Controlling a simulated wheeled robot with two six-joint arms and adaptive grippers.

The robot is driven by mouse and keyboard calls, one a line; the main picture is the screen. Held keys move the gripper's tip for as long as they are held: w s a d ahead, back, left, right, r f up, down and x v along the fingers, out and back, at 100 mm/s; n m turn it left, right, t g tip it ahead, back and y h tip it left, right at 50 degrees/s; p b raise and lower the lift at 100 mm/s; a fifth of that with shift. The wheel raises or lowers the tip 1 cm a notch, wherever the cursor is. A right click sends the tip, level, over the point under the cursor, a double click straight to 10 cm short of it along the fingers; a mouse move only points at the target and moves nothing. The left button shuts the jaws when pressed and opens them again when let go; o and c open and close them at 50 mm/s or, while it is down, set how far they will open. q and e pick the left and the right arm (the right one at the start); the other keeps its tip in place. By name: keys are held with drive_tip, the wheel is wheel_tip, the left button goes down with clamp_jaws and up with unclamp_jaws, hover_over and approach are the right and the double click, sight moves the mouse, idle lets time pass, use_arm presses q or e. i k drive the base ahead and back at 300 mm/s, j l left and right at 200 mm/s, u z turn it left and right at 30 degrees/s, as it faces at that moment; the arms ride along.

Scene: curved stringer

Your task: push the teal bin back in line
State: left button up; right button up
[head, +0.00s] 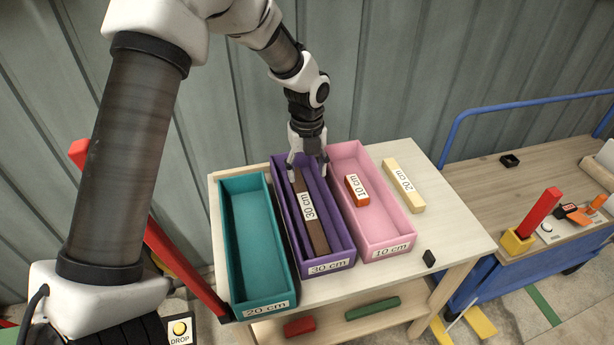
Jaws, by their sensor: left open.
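The teal bin (262,297), labelled 20 cm, stands empty at the left end of the table. It sits nearer the table's front edge than the bins beside it. The purple bin (344,246), labelled 30 cm, stands to its right and holds a brown 30 cm block (316,232). The pink bin (386,209), labelled 10 cm, holds a red-orange 10 cm block (357,190). My left gripper (308,175) is open, with its fingers pointing down over the back part of the purple bin, around the far end of the brown block. My right gripper is out of view.
Red and green blocks lie on the lower shelf. A blue-railed cart (480,193) stands at right.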

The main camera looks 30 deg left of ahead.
sight(261, 284)
drive_tip(key=u, duration=1.45)
